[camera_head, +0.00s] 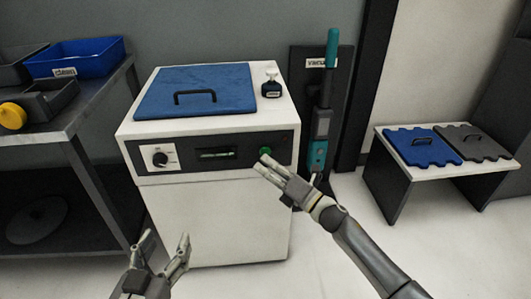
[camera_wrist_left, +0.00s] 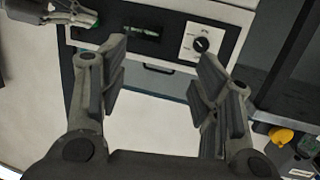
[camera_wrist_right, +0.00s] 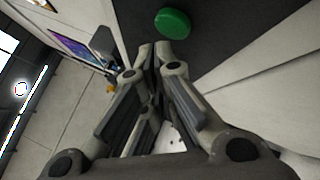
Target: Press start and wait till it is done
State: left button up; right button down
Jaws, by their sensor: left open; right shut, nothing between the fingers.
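A white machine (camera_head: 215,220) with a black front panel stands in the middle of the head view. The panel has a round green button (camera_head: 265,151) at its right, a small display (camera_head: 215,155) with faint green marks and a dial (camera_head: 159,159) at its left. My right gripper (camera_head: 264,166) is shut and empty, its fingertips just below the green button. In the right wrist view the green button (camera_wrist_right: 172,23) lies beyond the fingertips, with a gap in the picture. My left gripper (camera_head: 165,243) is open and empty, low in front of the machine. The left wrist view shows the dial (camera_wrist_left: 200,44).
A bench with a blue bin (camera_head: 75,57) stands left. A teal tool (camera_head: 320,130) hangs behind right. A low white table (camera_head: 440,170) holds two pads.

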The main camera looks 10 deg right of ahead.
jog(key=shift+w, duration=0.1)
pick_arm(q)
jog(key=shift+w+d+r+t, duration=0.15)
jog(key=shift+r+t, duration=0.3)
jog(key=shift+r, duration=0.3)
jog(key=shift+w+d+r+t, duration=0.15)
jog(key=shift+r+t, duration=0.3)
jog(key=shift+r, duration=0.3)
pick_arm(e)
jog(key=shift+w, duration=0.35)
pick_arm(q)
jog(key=shift+s+f+b, duration=0.1)
jog(key=shift+b, duration=0.25)
